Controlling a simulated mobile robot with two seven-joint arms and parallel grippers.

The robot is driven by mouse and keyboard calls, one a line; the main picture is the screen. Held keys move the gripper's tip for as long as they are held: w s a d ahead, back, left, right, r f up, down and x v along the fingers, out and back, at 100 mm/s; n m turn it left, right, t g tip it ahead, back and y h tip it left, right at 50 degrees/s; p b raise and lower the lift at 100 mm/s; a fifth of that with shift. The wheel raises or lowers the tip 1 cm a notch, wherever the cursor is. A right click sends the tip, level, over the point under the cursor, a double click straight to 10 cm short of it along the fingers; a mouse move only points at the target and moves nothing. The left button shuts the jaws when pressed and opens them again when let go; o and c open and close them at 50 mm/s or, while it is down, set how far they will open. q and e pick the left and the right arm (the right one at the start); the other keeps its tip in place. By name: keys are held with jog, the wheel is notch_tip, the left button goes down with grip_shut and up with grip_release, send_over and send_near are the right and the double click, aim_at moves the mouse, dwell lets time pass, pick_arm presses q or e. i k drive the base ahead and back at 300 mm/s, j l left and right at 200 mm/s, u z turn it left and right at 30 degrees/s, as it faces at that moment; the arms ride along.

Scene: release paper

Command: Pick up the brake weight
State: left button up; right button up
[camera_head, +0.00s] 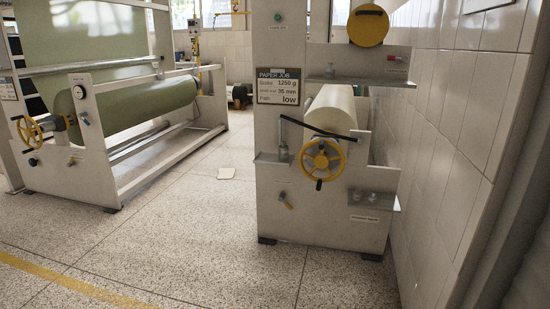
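Neither of my grippers shows in the head view. Small grey metal pieces (373,198) stand on a small ledge (357,202) at the lower right of the near machine (275,215); they look like weights, but are too small to tell apart. Another grey metal piece (283,151) stands upright on the left ledge (270,158), beside the yellow handwheel (322,160). A further small grey piece (330,71) sits on the upper shelf (350,80). I cannot tell which of these is the brake weight.
A sign (278,86) reads "PAPER JOB", 1250 g, 35 mm, low. A black bar (318,128) crosses the pale roll (333,107). A larger roll machine (90,175) stands left. A tiled wall (450,130) closes the right side. The speckled floor (190,240) in front is clear.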

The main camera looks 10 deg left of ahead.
aim_at(373, 198)
jog(key=i+z, duration=0.1)
jog(key=z, duration=0.35)
jog(key=j+z, duration=0.15)
jog(key=z, duration=0.3)
jog(key=i+j+z, duration=0.1)
jog(key=z, duration=0.35)
jog(key=i+j+z, duration=0.15)
jog(key=j+z, duration=0.15)
jog(key=j, duration=0.2)
jog(key=i+j+z, duration=0.1)
jog(key=j+z, duration=0.25)
jog(key=j, duration=0.15)
jog(key=j+z, duration=0.25)
jog(key=j, duration=0.8)
jog(key=i+j, duration=0.1)
jog(key=j, duration=1.25)
jog(key=i+j, duration=0.4)
